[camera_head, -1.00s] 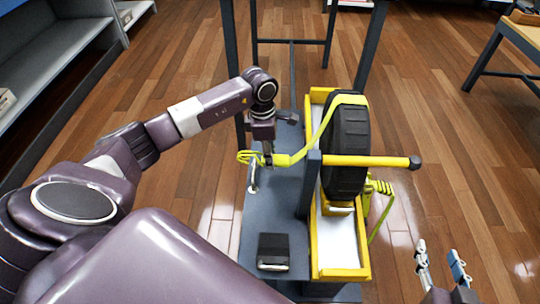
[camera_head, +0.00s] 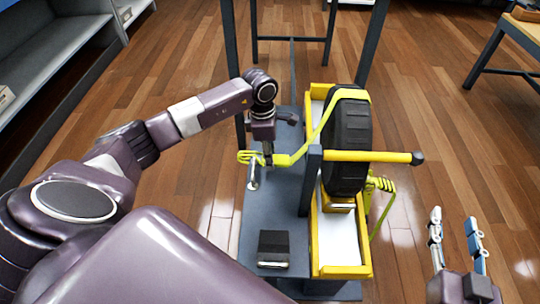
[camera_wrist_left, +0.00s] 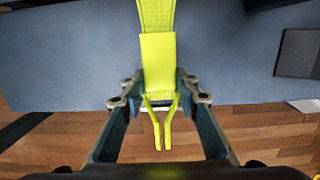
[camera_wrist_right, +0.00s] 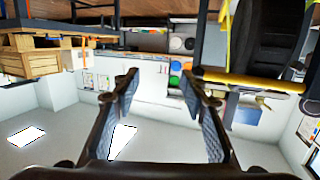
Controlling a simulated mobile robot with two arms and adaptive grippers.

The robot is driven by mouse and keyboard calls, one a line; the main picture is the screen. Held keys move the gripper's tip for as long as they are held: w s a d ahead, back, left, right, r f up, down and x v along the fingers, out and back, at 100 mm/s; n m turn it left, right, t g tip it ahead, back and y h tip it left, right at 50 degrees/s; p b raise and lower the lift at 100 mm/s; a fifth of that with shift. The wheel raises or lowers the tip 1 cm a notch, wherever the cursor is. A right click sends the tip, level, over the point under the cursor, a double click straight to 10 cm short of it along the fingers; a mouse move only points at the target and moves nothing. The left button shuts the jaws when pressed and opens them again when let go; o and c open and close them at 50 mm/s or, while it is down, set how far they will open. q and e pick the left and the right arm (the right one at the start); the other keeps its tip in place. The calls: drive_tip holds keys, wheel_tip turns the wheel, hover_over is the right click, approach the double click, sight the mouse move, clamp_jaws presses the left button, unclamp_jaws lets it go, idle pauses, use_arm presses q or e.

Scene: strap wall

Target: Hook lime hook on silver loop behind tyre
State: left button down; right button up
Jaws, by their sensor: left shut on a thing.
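The lime hook (camera_head: 248,157) is a two-pronged yellow-green hook on a lime strap that runs over the black tyre (camera_head: 347,145). My left gripper (camera_head: 267,160) is shut on the hook's sleeve, left of the tyre. In the left wrist view, the fingers hold the sleeve (camera_wrist_left: 158,65) and the prongs (camera_wrist_left: 158,125) point down the picture. The silver loop (camera_head: 253,180) stands on the dark plate, close below the hook; I cannot tell whether they touch. A pale bar shows behind the prongs in the left wrist view. My right gripper (camera_head: 454,222) is open and empty at the lower right.
A yellow bar (camera_head: 370,157) with a black end sticks out right of the tyre. The yellow-edged tray (camera_head: 343,272) lies under the tyre. A black block (camera_head: 273,250) sits on the dark plate. Dark posts stand behind. A lime strap hangs right of the tyre.

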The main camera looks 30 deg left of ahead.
sight(280, 159)
use_arm(q)
drive_tip(key=shift+f, duration=0.45)
drive_tip(key=shift+f+b, duration=0.45)
drive_tip(key=shift+b, duration=0.15)
drive_tip(key=shift+f, duration=0.3)
use_arm(e)
wheel_tip(280, 159, up, 9)
drive_tip(key=a+t+y, duration=0.1)
drive_tip(key=t, duration=0.3)
drive_tip(key=shift+t, duration=0.3)
drive_tip(key=shift+a, duration=0.1)
drive_tip(key=shift+w+f, duration=0.1)
drive_tip(key=shift+f, duration=0.1)
use_arm(q)
drive_tip(key=shift+d, duration=0.1)
drive_tip(key=shift+w+d+f+b, duration=0.15)
drive_tip(key=shift+w+d+b, duration=0.35)
drive_tip(key=shift+d, duration=0.35)
drive_tip(key=shift+w+d, duration=0.25)
use_arm(e)
drive_tip(key=shift+s+a+r+t+y, duration=0.1)
drive_tip(key=shift+s+r+t+y, duration=0.1)
drive_tip(key=shift+r, duration=0.35)
drive_tip(key=shift+s+d+r+t+y, duration=0.1)
drive_tip(key=shift+r+t+y, duration=0.1)
drive_tip(key=shift+r, duration=0.3)
drive_tip(key=shift+s+a+r+t+y, duration=0.1)
drive_tip(key=shift+s+r+t+y, duration=0.1)
drive_tip(key=shift+r, duration=0.35)
